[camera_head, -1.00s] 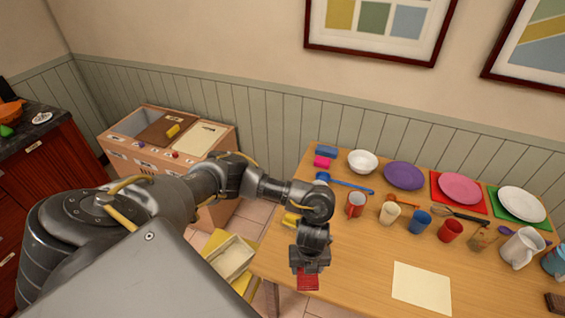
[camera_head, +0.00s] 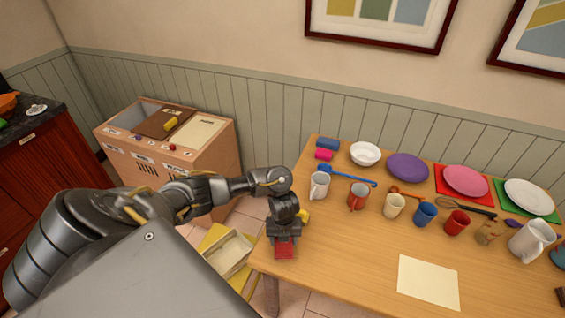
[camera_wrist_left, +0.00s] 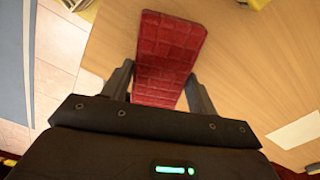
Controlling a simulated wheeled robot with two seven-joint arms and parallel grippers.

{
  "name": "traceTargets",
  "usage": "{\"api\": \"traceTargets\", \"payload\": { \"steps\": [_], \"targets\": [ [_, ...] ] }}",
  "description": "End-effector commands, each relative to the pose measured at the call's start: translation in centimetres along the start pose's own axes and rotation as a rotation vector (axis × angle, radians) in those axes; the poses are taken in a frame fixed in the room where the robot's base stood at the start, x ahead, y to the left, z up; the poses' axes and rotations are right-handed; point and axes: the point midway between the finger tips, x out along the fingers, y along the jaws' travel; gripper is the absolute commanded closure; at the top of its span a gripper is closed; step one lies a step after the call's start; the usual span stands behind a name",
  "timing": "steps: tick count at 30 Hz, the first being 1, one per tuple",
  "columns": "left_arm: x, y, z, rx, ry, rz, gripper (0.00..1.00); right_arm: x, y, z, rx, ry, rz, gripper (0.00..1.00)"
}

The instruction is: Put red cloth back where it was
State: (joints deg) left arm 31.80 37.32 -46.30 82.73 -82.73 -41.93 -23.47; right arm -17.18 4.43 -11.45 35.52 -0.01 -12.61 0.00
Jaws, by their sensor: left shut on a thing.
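The red cloth (camera_head: 284,251) is held in my left gripper (camera_head: 284,238), near the left edge of the wooden table (camera_head: 350,250). In the left wrist view the cloth (camera_wrist_left: 170,45) looks like a flat, folded strip with a checked pattern. The fingers of my left gripper (camera_wrist_left: 160,88) are on either side of it, shut on it. The cloth appears above the table's corner area; its exact height cannot be told. My right gripper is not in view.
A yellow object (camera_head: 304,216) lies just behind the gripper. A cream sheet (camera_head: 428,282) lies to the right.

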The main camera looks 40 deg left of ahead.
Motion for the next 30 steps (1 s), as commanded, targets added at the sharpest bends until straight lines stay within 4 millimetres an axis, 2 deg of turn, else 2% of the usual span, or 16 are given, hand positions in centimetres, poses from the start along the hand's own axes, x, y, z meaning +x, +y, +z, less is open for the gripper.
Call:
{"api": "traceTargets", "payload": {
  "steps": [1, 6, 20, 21, 24, 25, 30],
  "targets": [
    [0.9, 0.3, 0.2, -0.003, 0.003, 0.003, 0.63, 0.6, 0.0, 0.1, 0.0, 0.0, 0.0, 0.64],
    [3.0, 0.2, 0.1, -0.002, 0.003, 0.002, 0.63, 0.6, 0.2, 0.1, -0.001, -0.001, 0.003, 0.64],
    [3.9, 0.1, 0.2, 0.0, 0.0, 0.001, 0.63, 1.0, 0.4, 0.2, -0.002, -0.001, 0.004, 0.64],
    [3.7, 0.1, 0.2, -0.001, 0.0, 0.0, 0.36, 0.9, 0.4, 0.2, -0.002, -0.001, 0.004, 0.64],
    [3.7, 0.1, 0.2, -0.001, 0.0, 0.0, 0.23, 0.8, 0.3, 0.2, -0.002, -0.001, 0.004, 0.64],
    [3.7, 0.1, 0.2, -0.001, 0.0, 0.0, 0.2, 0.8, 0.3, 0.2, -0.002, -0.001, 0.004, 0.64],
    [3.7, 0.1, 0.2, -0.001, 0.0, 0.001, 0.2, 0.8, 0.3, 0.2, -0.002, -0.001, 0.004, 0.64]
  ]
}}
